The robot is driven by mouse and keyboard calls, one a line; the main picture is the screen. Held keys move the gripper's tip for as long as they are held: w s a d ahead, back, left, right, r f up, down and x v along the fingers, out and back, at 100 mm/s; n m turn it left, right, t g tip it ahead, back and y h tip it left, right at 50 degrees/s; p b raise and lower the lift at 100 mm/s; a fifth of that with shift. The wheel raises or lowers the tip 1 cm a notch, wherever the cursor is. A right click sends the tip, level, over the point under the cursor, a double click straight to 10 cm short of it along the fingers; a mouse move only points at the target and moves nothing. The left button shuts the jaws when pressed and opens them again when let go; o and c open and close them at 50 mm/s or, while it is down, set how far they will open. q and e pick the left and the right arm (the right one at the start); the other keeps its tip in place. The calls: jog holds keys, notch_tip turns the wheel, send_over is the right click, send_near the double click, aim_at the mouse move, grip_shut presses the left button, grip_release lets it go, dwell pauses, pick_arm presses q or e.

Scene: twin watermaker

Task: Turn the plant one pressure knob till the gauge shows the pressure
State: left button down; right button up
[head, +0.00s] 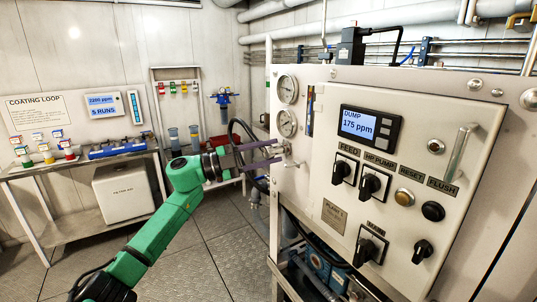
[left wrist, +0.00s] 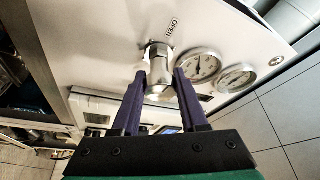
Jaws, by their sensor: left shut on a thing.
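My left gripper (head: 280,153) reaches the left edge of the white plant panel (head: 320,180), below two round gauges. In the left wrist view, its two dark purple fingers (left wrist: 160,82) are shut on a metal pressure knob (left wrist: 159,66), one finger on each side. The word OPEN is printed on the panel by the knob. In the head view the fingers largely hide the knob. The upper gauge (head: 288,89) and lower gauge (head: 287,123) have white faces; their needle readings are too small to tell. My right gripper is not in view.
The panel carries a display (head: 358,123) reading DUMP 175 ppm, several black switches, and a protruding handle (head: 459,152). A black hose (head: 240,130) hangs behind my gripper. A shelf (head: 80,160) with coloured bottles stands at the left. The floor between is clear.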

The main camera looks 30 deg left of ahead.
pick_arm(q)
jog(key=m+g, duration=0.1)
jog(key=m, duration=0.2)
jog(key=m+y+p, duration=0.1)
jog(key=m, duration=0.1)
jog(key=shift+r+m+g, duration=0.1)
jog(key=shift+m+g, duration=0.3)
jog(key=m+y+p, duration=0.1)
jog(key=m+y, duration=0.1)
jog(key=m, duration=0.2)
jog(key=shift+m+g, duration=0.3)
jog(key=shift+g, duration=0.1)
jog(key=m+y, duration=0.2)
jog(key=m, duration=0.1)
jog(key=shift+d+f+m+t+y, duration=0.1)
jog(key=shift+f+m+t+y, duration=0.1)
jog(key=shift+m+y, duration=0.6)
jog(key=shift+d+f+m+t+y, duration=0.15)
jog(key=shift+m+y, duration=0.25)
jog(key=shift+m, duration=0.7)
jog(key=shift+a+r, duration=0.1)
jog(key=shift+c, duration=2.2)
grip_release()
jog(key=shift+s, duration=0.1)
jog(key=shift+r, duration=0.15)
jog(key=shift+a, duration=0.1)
